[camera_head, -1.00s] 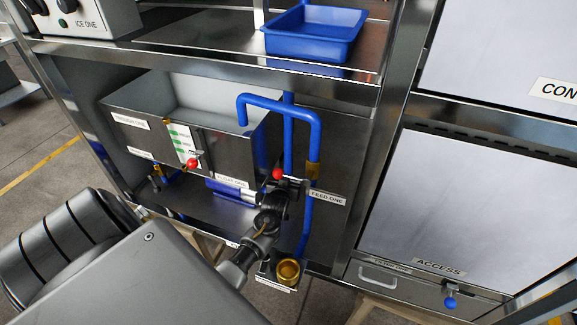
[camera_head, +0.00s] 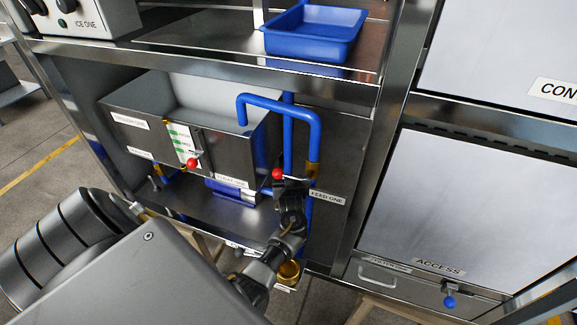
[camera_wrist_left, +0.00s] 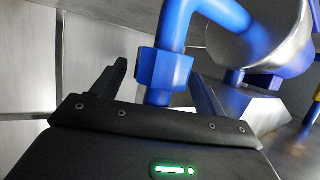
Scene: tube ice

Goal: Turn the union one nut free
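A blue hex nut (camera_wrist_left: 165,72) sits on a blue pipe (camera_wrist_left: 222,12) in the left wrist view. I take it to be the union one nut, though no label shows there. My left gripper (camera_wrist_left: 158,92) is open, with one dark finger on each side of the pipe and nut and a gap on the left side. In the head view, my left gripper (camera_head: 291,192) is in front of the blue feed pipe (camera_head: 288,140), beside the "FEED ONE" label (camera_head: 327,198), and hides the nut. My right gripper is not in view.
A steel trough box (camera_head: 195,135) with a red-knobbed lever (camera_head: 192,163) stands left of the pipe. Another red knob (camera_head: 278,174) is close to the gripper. A brass cup (camera_head: 289,271) is below, partly hidden by my arm. A blue tray (camera_head: 313,35) sits on the shelf above.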

